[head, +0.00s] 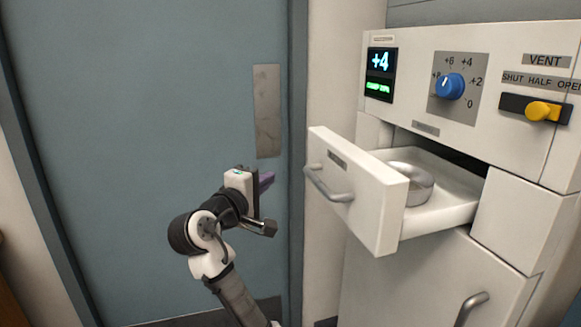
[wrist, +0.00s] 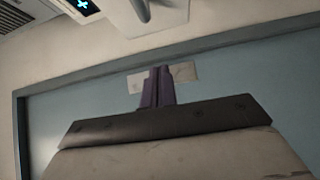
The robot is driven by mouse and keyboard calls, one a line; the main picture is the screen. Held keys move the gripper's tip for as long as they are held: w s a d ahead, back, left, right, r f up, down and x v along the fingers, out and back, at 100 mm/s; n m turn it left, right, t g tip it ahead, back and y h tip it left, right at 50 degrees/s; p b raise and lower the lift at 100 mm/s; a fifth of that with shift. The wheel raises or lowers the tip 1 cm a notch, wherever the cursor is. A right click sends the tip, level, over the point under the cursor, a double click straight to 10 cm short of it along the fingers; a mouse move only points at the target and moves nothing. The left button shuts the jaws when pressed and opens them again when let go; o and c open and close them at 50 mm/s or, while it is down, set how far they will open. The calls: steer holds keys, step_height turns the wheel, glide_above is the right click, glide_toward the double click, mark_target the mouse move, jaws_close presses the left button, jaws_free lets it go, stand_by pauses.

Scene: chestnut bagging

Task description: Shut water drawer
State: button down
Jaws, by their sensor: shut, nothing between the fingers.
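The white water drawer (head: 355,195) stands pulled out of the cabinet in the head view. It has a grey bar handle (head: 328,186) on its front and a round metal dish (head: 410,182) inside. My gripper (head: 268,180) is to the left of the drawer front, in the air and apart from it. Its purple fingers are shut together with nothing between them. In the wrist view my gripper (wrist: 157,72) points towards the door, and part of the drawer with its handle (wrist: 142,10) shows at the top edge.
The cabinet (head: 430,120) carries a display (head: 380,75), a blue dial (head: 450,86) and a yellow vent slider (head: 543,111) above the drawer. A lower handle (head: 471,308) is below. A blue door (head: 150,120) with a metal plate (head: 267,110) stands behind my arm.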

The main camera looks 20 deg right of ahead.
steer(key=shift+s+d+p+x, duration=0.3)
steer(key=shift+p+x, duration=0.3)
steer(key=shift+x, duration=1.55)
steer(key=shift+s+d+p+x, duration=0.35)
steer(key=shift+p+x, duration=0.25)
steer(key=shift+x, duration=1.55)
steer(key=shift+s+d+p+x, duration=0.3)
steer(key=shift+p+x, duration=0.3)
steer(key=shift+x, duration=1.55)
steer(key=shift+f, duration=0.15)
steer(key=p, duration=0.3)
glide_toward(381, 155)
steer(key=w+d, duration=0.1)
steer(key=w+d+r, duration=0.1)
steer(key=w+d, duration=0.1)
steer(key=d, duration=0.1)
steer(key=shift+w+r, duration=0.35)
steer(key=shift+w, duration=0.05)
steer(key=shift+d, duration=0.15)
steer(key=shift+s+d, duration=0.1)
